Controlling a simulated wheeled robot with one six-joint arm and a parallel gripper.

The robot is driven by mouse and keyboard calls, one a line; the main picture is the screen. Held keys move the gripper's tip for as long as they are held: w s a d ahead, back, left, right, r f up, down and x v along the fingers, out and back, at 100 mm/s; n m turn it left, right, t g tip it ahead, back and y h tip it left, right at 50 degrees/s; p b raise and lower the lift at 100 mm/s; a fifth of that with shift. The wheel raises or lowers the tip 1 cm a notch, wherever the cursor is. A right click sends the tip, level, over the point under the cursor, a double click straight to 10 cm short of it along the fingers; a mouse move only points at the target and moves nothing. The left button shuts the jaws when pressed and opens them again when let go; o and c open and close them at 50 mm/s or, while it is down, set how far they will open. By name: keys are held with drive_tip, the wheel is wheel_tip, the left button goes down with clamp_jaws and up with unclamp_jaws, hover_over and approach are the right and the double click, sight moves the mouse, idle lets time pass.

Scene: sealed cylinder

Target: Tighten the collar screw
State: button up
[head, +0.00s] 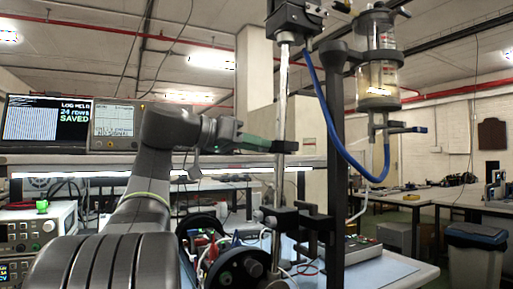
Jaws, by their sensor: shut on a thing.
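My gripper (236,139) reaches in from the left at mid-height. The tool's far end is at or very near a dark collar (286,147) around the upright cylinder tube (281,105). I cannot tell whether they touch. The collar's screw is too small to make out. The tube leans slightly and hangs from a black block (291,18) at the top.
A black upright post (336,130) stands just right of the tube, with a clear vessel (378,60) and a blue hose (331,125) beside it. Clamps (291,218) and wired parts crowd the bench below. A screen (46,122) reads "24 rows saved".

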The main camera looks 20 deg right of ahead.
drive_tip(key=shift+r, duration=0.1)
drive_tip(key=o, duration=0.7)
drive_tip(key=shift+a, duration=0.15)
drive_tip(key=shift+c, duration=0.2)
drive_tip(key=o, duration=0.3)
drive_tip(key=shift+a, duration=0.2)
drive_tip(key=shift+o, duration=0.2)
drive_tip(key=shift+d, duration=0.1)
drive_tip(key=a+r+p, duration=0.2)
drive_tip(key=a, duration=1.1)
drive_tip(key=shift+s+a+r, duration=0.25)
drive_tip(key=shift+s+a, duration=0.05)
drive_tip(key=shift+s, duration=0.1)
drive_tip(key=d+f+b, duration=0.2)
drive_tip(key=d, duration=1.1)
drive_tip(key=shift+w+d+f, duration=0.3)
drive_tip(key=shift+w+d, duration=0.1)
